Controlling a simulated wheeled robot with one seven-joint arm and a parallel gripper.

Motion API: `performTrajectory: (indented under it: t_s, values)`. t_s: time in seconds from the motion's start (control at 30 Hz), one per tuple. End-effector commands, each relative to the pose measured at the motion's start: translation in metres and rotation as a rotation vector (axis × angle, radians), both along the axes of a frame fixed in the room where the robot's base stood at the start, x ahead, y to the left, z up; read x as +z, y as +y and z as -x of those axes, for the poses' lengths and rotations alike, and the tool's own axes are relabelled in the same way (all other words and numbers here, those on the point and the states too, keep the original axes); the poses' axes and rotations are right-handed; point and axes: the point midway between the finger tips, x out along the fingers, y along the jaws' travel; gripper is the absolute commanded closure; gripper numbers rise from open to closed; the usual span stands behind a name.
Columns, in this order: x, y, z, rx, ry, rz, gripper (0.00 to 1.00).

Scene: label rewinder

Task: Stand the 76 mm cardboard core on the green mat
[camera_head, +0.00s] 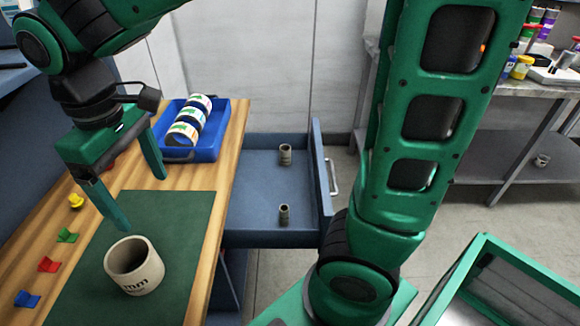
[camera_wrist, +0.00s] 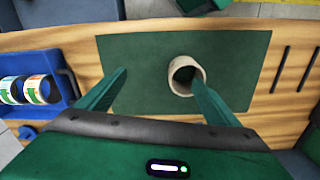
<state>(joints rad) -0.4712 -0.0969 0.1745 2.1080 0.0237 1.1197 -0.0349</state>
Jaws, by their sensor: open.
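The wide, pale cardboard core (camera_head: 134,270) stands upright on the green mat (camera_head: 190,215), open end up. Dark lettering ending in "mm" shows on its side; the rest is out of sight. My gripper (camera_head: 141,203) is open and empty above the mat, beyond the core in the head view. In the wrist view, the core (camera_wrist: 174,80) is partly hidden by the right finger of my gripper (camera_wrist: 160,72). I cannot tell if that finger touches it.
An open drawer (camera_head: 255,185) beside the bench holds two narrower grey-brown cores (camera_head: 285,154) (camera_head: 284,214). A blue tray (camera_head: 215,140) of label rolls sits at the bench's far end. Small coloured clips (camera_head: 48,264) lie left of the mat. A green-framed bin (camera_head: 480,245) is lower right.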

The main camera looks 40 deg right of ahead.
Motion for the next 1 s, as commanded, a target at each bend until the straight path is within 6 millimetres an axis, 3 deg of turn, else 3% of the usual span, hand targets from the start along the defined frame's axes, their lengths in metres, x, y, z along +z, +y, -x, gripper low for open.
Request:
performTrajectory:
  t_s: [0.03, 0.1, 0.23, 0.37, 0.5, 0.7, 0.83, 1.0]
  values:
    - [-0.001, -0.030, -0.005, -0.078, -0.005, 0.004, 0.15]
    - [-0.003, -0.070, -0.007, -0.187, -0.009, 0.010, 0.15]
    - [-0.009, -0.141, -0.001, -0.384, -0.014, 0.016, 0.15]
    - [-0.016, -0.205, 0.019, -0.579, -0.014, 0.017, 0.15]
    - [-0.027, -0.263, 0.053, -0.788, -0.010, 0.011, 0.15]
    - [-0.045, -0.317, 0.109, -1.050, 0.000, -0.007, 0.15]
    - [-0.054, -0.334, 0.135, -1.157, 0.006, -0.019, 0.15]
    - [-0.060, -0.341, 0.150, -1.215, 0.010, -0.026, 0.15]
